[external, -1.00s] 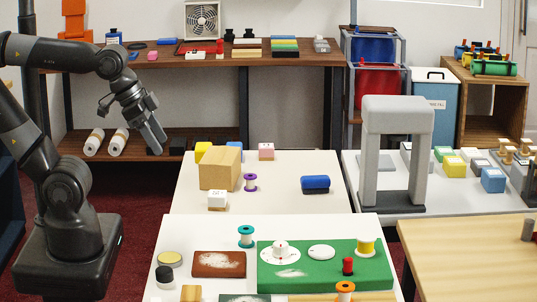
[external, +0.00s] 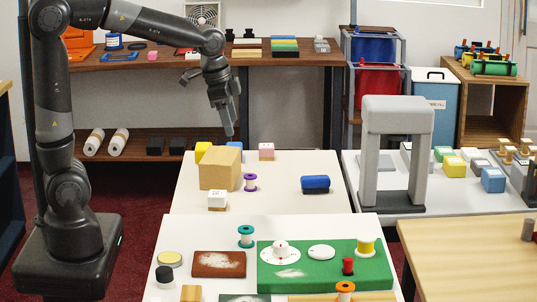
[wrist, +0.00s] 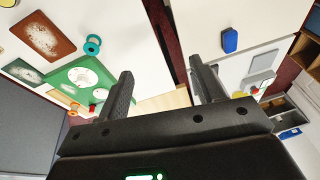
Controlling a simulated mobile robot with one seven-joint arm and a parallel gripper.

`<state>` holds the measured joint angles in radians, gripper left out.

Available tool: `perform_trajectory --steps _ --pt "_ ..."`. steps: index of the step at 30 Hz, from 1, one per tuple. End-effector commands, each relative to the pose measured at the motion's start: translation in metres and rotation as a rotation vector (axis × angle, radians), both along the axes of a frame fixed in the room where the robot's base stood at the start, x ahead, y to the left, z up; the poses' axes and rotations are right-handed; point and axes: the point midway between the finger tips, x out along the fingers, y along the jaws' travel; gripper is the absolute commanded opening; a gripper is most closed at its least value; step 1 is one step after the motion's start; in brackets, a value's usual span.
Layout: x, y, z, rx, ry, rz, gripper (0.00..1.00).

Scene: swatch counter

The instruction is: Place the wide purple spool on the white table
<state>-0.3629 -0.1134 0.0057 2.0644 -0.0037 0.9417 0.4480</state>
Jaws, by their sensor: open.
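A purple spool (external: 250,182) with a pale middle stands upright on the far white table (external: 282,225), just right of a wooden block (external: 220,168). It is the only purple spool I can make out, and it does not show in the wrist view. My gripper (external: 229,132) is above the back edge of that table, behind and above the wooden block, pointing down and well apart from the spool. In the wrist view my gripper (wrist: 162,80) is open, with nothing between its fingers.
The nearer white table holds a teal spool (external: 246,236), a green board (external: 300,279) and other spools. A grey arch (external: 398,112) stands right.

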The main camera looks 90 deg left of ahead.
Motion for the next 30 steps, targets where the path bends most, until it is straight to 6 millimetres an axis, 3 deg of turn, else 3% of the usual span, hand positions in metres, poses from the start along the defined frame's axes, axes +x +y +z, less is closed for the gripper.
perform_trajectory --steps 9,18,24,30 --pt "0.044 0.113 -0.059 -0.016 0.123 -0.025 0.61" --pt "0.051 0.216 -0.131 -0.056 0.208 -0.06 0.61" --pt "0.046 0.25 -0.16 -0.075 0.234 -0.077 0.61" --pt "0.045 0.255 -0.183 -0.079 0.239 -0.081 0.61"
